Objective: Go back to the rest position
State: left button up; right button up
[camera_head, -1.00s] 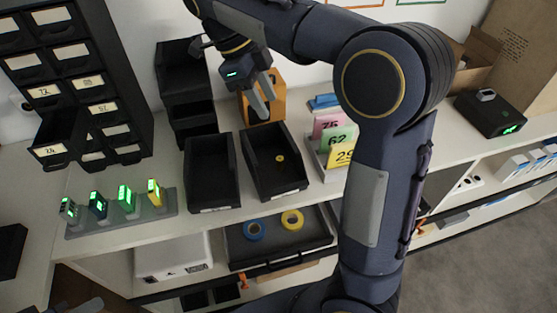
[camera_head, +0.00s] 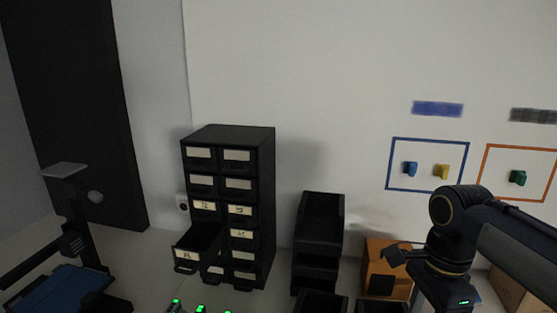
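My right arm comes in from the right edge and bends down at the wrist. The body of my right gripper (camera_head: 460,300), with a small green light, is at the bottom edge in front of the shelf things. My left arm and gripper are not in view.
A black drawer cabinet (camera_head: 228,150) has one drawer (camera_head: 198,243) pulled out. Black stacked bins (camera_head: 320,222) and an orange box (camera_head: 385,270) stand to its right. A dark stand (camera_head: 72,210) is at left. Framed wall hooks (camera_head: 428,164) hang at right.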

jog(key=s+a+f+n+t+y, duration=0.1)
jog(key=s+a+f+n+t, duration=0.1)
jog(key=s+n, duration=0.4)
jog(key=s+a+f+n+t+y, duration=0.2)
jog(key=s+f+n+t, duration=0.2)
jog(key=n, duration=0.5)
notch_tip(320, 180, down, 3)
jog(key=s, duration=0.2)
jog(key=shift+s+a+n, duration=0.3)
jog(key=shift+a, duration=0.1)
jog(key=shift+r, duration=0.1)
